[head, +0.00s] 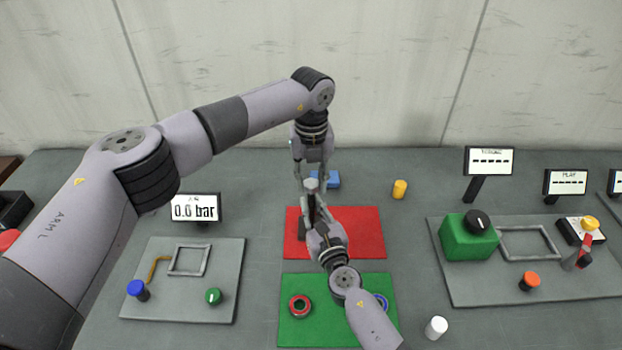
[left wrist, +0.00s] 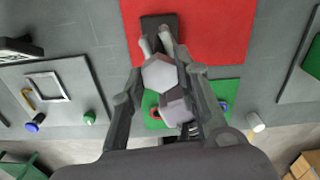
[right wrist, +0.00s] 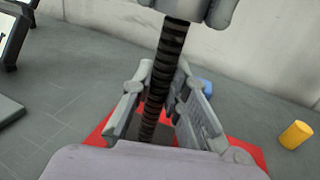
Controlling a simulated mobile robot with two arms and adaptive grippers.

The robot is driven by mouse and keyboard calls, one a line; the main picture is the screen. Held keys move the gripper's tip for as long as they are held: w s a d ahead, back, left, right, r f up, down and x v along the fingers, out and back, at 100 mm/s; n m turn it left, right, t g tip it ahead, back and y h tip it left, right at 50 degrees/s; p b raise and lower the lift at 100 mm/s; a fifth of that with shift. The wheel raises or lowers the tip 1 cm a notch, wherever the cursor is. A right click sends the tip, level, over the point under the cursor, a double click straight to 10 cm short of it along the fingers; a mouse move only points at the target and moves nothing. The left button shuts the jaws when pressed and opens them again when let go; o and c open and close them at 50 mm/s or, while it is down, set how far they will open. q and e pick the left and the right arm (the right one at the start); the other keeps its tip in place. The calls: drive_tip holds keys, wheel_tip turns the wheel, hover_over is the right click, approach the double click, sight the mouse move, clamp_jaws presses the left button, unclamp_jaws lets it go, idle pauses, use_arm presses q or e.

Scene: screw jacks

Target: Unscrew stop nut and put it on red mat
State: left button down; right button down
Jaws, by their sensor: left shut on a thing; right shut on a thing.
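A screw jack stands upright over the red mat (head: 360,228), with a dark base (left wrist: 160,24) and a dark threaded rod (right wrist: 168,70). A light grey hexagonal stop nut (left wrist: 160,74) sits at the top of the rod, and it also shows in the head view (head: 311,185). My left gripper (head: 311,181) comes from above and is shut on the nut. My right gripper (head: 316,222) comes from the front, lower down, and is shut on the rod, with a finger on each side. Its exact contact is partly hidden.
A green mat (head: 290,333) with a red ring (head: 300,306) and a blue ring (head: 382,302) lies in front. Blue (head: 331,179), yellow (head: 399,189) and white (head: 436,327) pieces stand nearby. Control panels flank the mats.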

use_arm(q)
drive_tip(key=n, duration=0.4)
drive_tip(key=shift+w+n, duration=0.1)
drive_tip(key=shift+n, duration=0.2)
drive_tip(key=n, duration=0.6)
drive_tip(key=shift+r, duration=0.1)
drive_tip(key=n, duration=0.4)
drive_tip(key=shift+n, duration=0.3)
drive_tip(key=n, duration=0.7)
drive_tip(key=shift+d, duration=0.3)
drive_tip(key=shift+a+n, duration=0.25)
drive_tip(key=shift+n, duration=0.55)
drive_tip(key=c, duration=1.2)
unclamp_jaws()
